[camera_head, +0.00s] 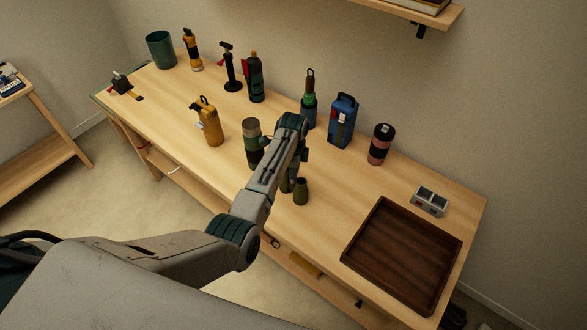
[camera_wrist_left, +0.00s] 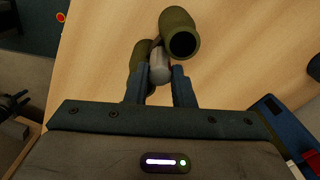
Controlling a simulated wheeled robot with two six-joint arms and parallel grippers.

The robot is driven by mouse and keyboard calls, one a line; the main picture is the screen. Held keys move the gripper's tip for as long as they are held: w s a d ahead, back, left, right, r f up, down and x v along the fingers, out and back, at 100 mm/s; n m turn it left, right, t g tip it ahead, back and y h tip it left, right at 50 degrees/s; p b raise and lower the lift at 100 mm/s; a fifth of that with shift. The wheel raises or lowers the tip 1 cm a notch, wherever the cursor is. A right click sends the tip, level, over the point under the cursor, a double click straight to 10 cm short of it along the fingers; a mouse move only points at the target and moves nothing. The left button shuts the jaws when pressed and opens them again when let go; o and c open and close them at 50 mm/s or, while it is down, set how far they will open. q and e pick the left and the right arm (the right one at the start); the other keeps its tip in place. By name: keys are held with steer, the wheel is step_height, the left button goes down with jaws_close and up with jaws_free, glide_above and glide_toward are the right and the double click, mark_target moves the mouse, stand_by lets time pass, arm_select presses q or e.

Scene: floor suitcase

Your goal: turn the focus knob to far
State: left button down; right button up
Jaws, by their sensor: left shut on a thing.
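The olive-green binoculars (camera_head: 301,192) are near the front edge of the workbench, partly hidden behind my left arm. In the left wrist view their barrels (camera_wrist_left: 178,28) show at the top, one with a dark open end. The grey focus knob (camera_wrist_left: 159,66) sits between the barrels. My left gripper (camera_wrist_left: 162,75) has a finger on each side of the knob and is shut on it. The knob is hidden in the head view, and I cannot read its setting. My right gripper is not in view.
A dark wooden tray (camera_head: 372,276) and a grey two-compartment box (camera_head: 430,201) are at the right. A blue lantern-like item (camera_head: 343,122), a pink-and-black cylinder (camera_head: 381,145), a green-and-black canister (camera_head: 252,143) and a yellow bottle (camera_head: 209,124) stand around the arm. Bare wood lies left of the tray.

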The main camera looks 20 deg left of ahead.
arm_select(q)
steer(key=m, duration=0.6)
steer(key=shift+m, duration=1.8)
steer(key=c, duration=1.2)
jaws_free()
steer(key=shift+c, duration=0.2)
steer(key=shift+r, duration=0.15)
